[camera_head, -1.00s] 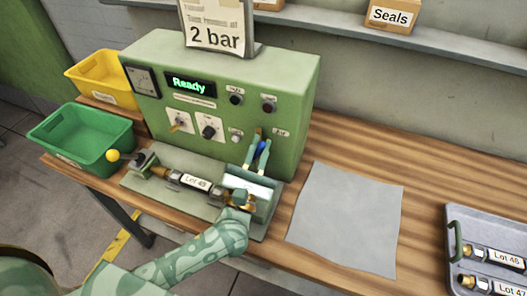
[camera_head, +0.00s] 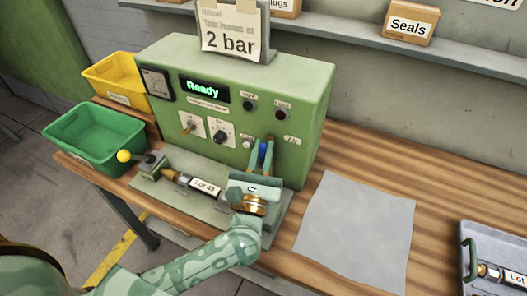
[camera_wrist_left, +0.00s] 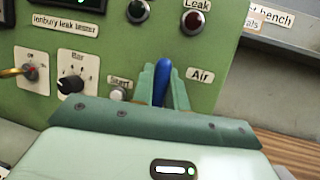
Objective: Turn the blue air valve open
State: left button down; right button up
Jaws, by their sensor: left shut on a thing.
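The blue air valve (camera_head: 263,153) is a lever on the lower right of the green leak tester's (camera_head: 310,105) front, beside the "Air" label. In the left wrist view the blue lever (camera_wrist_left: 163,83) stands nearly upright, leaning slightly. My left gripper (camera_head: 262,152) reaches up to the panel and is shut on the lever, with one finger on each side of it. The lever's base is hidden behind the gripper. The tester's display (camera_head: 204,89) reads "Ready". My right gripper is not in view.
A part labelled Lot 45 (camera_head: 206,188) lies in the fixture in front of the tester, beside a yellow-knobbed clamp (camera_head: 124,156). A green bin (camera_head: 95,135) and a yellow bin (camera_head: 113,75) stand left. A grey mat (camera_head: 355,230) lies clear at right, near a metal tray (camera_head: 493,240).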

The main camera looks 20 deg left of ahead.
pick_arm(q)
jog(key=c, duration=1.4)
grip_release()
jog(key=b+v, duration=0.2)
jog(key=v, duration=1.4)
jog(key=shift+s+f, duration=0.1)
jog(key=shift+f, duration=0.1)
